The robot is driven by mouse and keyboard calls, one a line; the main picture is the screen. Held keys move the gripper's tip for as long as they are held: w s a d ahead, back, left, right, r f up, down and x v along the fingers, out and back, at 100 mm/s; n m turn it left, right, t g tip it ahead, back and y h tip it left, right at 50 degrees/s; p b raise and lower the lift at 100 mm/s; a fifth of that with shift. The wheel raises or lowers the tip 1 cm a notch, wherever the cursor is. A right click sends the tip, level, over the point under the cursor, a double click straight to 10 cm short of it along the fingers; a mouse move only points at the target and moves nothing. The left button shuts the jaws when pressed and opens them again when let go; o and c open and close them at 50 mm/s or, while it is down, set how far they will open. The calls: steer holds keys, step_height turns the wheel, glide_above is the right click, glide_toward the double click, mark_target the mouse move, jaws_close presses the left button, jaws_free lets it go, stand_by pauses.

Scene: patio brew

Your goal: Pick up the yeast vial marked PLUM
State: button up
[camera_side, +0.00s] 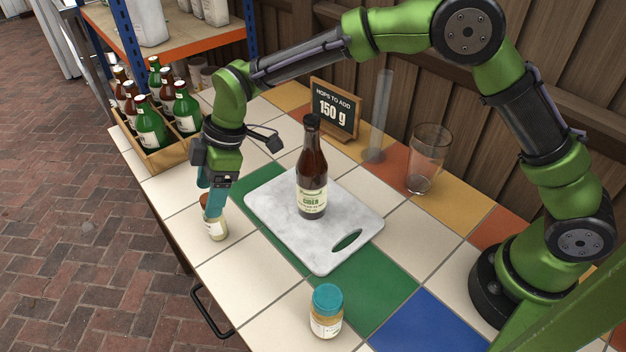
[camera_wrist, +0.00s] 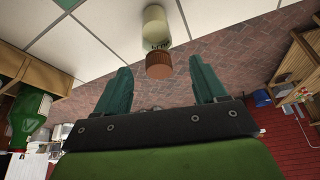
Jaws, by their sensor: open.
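A small vial with a brown cap and pale contents (camera_side: 216,229) stands near the table's left edge in the side view. It also shows in the wrist view (camera_wrist: 156,28), its cap between my fingertips and its body beyond them.
A brown cider bottle (camera_side: 312,178) stands on a marble board (camera_side: 272,222) right of my gripper. A wooden crate (camera_side: 170,160) of bottles is behind left. A chalkboard sign (camera_side: 334,108), a glass cylinder (camera_side: 379,125) and an empty glass (camera_side: 427,160) stand at the back.

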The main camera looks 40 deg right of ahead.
steer(key=x, duration=0.5)
steer(key=shift+d, duration=0.15)
steer(key=c, duration=1.2)
